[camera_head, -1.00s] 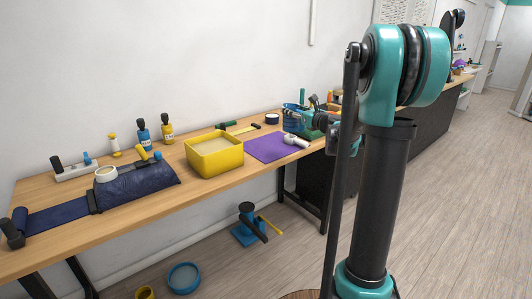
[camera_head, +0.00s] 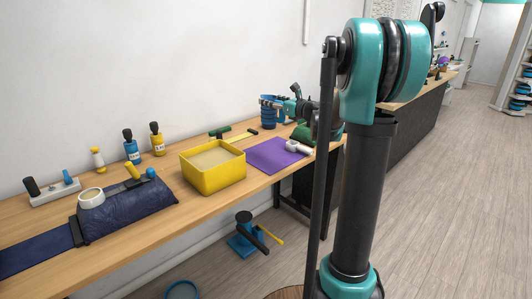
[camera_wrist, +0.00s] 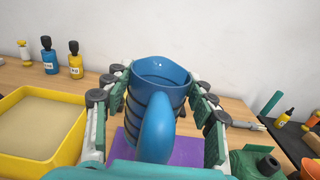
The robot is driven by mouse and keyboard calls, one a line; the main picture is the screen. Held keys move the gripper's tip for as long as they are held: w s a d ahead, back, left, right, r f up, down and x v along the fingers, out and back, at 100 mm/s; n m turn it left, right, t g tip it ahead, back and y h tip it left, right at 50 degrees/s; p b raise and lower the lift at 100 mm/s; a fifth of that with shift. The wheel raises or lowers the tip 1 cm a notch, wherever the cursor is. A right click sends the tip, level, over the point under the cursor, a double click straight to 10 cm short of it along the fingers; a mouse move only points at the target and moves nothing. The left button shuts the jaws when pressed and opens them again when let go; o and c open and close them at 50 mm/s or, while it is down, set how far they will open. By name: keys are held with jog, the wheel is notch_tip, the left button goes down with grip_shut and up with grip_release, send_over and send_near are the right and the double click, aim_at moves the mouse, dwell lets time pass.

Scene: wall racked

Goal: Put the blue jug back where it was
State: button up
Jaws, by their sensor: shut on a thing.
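The blue jug (camera_wrist: 152,118) fills the middle of the wrist view, roughly upright with its open top visible and its handle towards the camera. My gripper (camera_wrist: 158,100) has its fingers on both sides of the jug and is shut on it. In the head view the ribbed blue jug (camera_head: 268,114) is over the back of the wooden bench, behind the purple mat (camera_head: 268,157). My gripper (camera_head: 286,108) reaches it from the right. I cannot tell whether the jug's base touches the bench.
A yellow sand-filled box (camera_head: 213,180) stands left of the mat. Two dark-capped bottles (camera_head: 132,150) and a navy cushion (camera_head: 125,212) are further left.

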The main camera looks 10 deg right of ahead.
notch_tip(320, 180, down, 19)
jog(key=shift+r, duration=0.15)
dwell(0.4)
jog(key=o, duration=1.3)
